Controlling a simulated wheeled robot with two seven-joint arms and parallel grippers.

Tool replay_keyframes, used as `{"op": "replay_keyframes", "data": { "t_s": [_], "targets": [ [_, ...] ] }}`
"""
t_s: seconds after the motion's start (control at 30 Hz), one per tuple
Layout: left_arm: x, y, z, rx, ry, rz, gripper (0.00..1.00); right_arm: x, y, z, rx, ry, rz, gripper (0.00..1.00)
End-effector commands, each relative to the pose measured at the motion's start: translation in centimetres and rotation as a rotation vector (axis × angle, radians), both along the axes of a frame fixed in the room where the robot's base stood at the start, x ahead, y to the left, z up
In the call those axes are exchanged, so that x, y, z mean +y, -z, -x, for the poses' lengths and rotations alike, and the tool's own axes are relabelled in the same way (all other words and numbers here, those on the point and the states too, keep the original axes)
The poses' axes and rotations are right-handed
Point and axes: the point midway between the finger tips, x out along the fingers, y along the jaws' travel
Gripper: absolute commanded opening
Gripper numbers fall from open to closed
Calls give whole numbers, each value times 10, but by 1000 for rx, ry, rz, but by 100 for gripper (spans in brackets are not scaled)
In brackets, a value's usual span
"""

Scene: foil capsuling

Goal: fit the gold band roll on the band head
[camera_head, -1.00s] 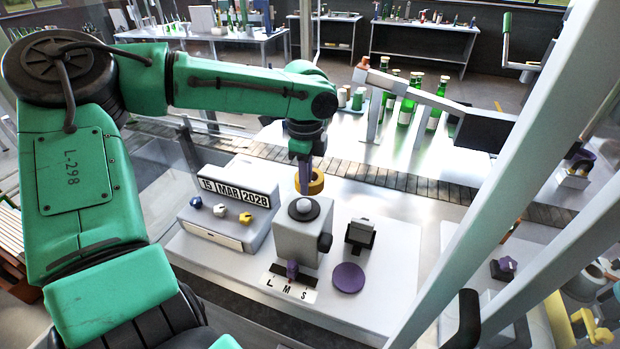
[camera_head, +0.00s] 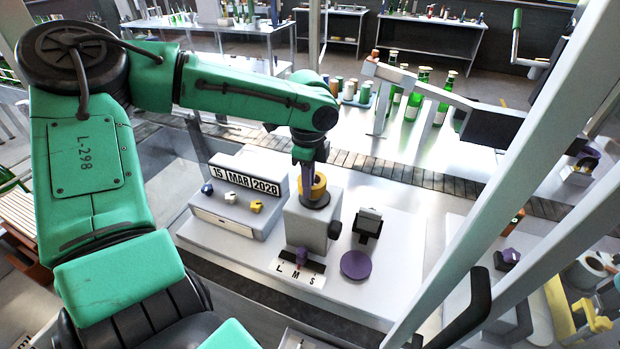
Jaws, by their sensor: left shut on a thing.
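The gold band roll (camera_head: 320,187) is a yellow ring, held by my left gripper (camera_head: 311,182), which points down and is shut on it. The band head (camera_head: 306,222) is a grey block with a dark round plate on top and a dark knob on its right side. The roll is right over that plate. The pale post on the plate is hidden by the roll and gripper. I cannot tell whether the roll is seated or just above. My right gripper is not in view.
A date block (camera_head: 246,180) with small coloured knobs stands left of the head. A black stand (camera_head: 368,224) and a purple disc (camera_head: 355,265) are at its right. Green bottles (camera_head: 412,98) stand behind.

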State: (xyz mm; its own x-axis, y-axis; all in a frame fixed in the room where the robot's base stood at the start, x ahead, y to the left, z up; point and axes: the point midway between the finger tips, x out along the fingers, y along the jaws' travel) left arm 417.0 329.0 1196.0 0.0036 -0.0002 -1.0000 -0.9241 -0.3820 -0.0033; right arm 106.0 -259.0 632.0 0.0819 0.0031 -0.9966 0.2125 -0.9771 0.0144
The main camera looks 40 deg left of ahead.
Motion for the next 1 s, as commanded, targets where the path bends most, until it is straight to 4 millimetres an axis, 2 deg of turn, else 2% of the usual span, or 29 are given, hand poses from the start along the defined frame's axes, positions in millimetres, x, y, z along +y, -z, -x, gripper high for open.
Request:
{"op": "replay_keyframes", "data": {
  "t_s": [0.8,1.0],
  "targets": [
    [0,6,-7,-1,-1,0,0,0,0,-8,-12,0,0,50],
    [0,12,-6,2,-1,1,0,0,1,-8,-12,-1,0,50]
  ]
}}
